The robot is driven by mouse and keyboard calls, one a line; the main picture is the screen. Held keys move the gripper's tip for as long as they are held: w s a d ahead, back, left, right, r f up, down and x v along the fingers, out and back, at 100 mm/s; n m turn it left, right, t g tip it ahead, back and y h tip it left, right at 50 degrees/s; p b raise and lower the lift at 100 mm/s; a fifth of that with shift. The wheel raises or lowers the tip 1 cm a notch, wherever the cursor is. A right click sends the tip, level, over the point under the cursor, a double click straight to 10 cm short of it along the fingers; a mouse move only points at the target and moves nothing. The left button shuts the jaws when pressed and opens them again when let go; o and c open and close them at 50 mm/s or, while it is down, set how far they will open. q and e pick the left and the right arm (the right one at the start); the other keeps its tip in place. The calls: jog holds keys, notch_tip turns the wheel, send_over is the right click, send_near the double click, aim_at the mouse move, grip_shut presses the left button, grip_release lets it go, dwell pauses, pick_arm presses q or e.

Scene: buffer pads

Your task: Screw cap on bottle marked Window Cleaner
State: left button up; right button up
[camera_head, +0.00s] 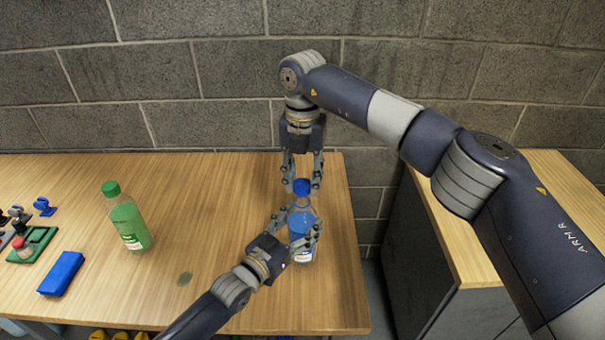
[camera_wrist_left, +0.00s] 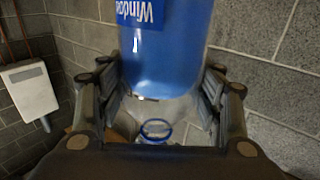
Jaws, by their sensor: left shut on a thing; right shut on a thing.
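The bottle (camera_head: 301,223) of blue liquid stands upright near the table's right end. Its label reads "Window" in the left wrist view (camera_wrist_left: 165,55), upside down, with the rest out of frame. My left gripper (camera_head: 295,228) comes from the lower left and is shut around the bottle's body. My right gripper (camera_head: 302,181) points down from above and is shut on the blue cap (camera_head: 302,188). The cap is over the bottle's mouth. I cannot tell whether its threads are engaged. A blue ring (camera_wrist_left: 155,130) shows low in the left wrist view.
A green-capped bottle (camera_head: 130,222) stands to the left on the wooden table (camera_head: 210,200). A block wall (camera_head: 180,75) is behind. A second cabinet (camera_head: 435,250) stands right, across a gap.

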dwell(0.5)
jog(key=shift+f, duration=0.9)
jog(key=shift+f, duration=0.55)
